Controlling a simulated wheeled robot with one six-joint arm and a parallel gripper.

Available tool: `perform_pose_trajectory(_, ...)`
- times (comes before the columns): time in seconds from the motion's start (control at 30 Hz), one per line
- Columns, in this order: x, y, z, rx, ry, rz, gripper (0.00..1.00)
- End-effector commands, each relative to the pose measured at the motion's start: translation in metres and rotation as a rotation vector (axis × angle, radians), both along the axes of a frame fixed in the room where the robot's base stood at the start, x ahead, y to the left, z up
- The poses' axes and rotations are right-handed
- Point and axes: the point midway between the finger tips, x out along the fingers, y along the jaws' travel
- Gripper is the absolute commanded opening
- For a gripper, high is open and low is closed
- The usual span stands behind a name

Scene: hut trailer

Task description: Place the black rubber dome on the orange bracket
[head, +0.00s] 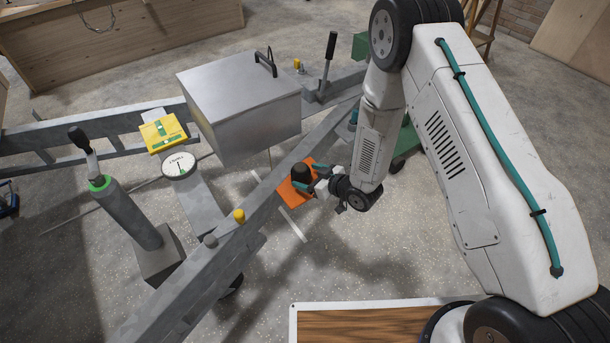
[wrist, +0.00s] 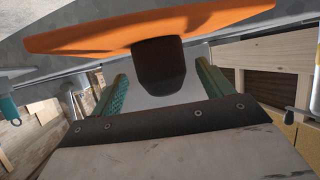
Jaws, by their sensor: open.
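The black rubber dome (head: 301,172) stands at the orange bracket (head: 297,193) on the side of the grey beam. In the wrist view the dome (wrist: 159,66) meets the face of the orange bracket (wrist: 90,38), with no gap visible between them. My gripper (head: 307,178) is open beside the bracket, with its green fingers on either side of the dome. In the wrist view the gripper (wrist: 164,75) shows clear space between each finger and the dome. The contact area under the dome is hidden.
The long grey beam (head: 200,283) of the trailer frame runs diagonally beside the bracket. A large metal box (head: 240,100) stands behind it. A yellow cap (head: 239,215) and a jack post (head: 120,210) are to the left. Speckled floor (head: 390,250) is open in front.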

Motion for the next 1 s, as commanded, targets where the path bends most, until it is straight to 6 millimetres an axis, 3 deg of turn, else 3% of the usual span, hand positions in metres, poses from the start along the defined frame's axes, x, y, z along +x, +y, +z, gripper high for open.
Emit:
perform_pose_trajectory(0.3, -0.041, -0.049, 0.026, 0.000, 0.001, -0.004, 0.79)
perform_pose_trajectory(0.53, -0.057, -0.067, 0.036, 0.000, 0.000, -0.001, 0.79)
perform_pose_trajectory(0.83, -0.057, -0.070, 0.041, -0.012, 0.000, -0.004, 0.79)
perform_pose_trajectory(1.0, -0.031, -0.087, 0.073, -0.125, 0.016, -0.052, 0.79)
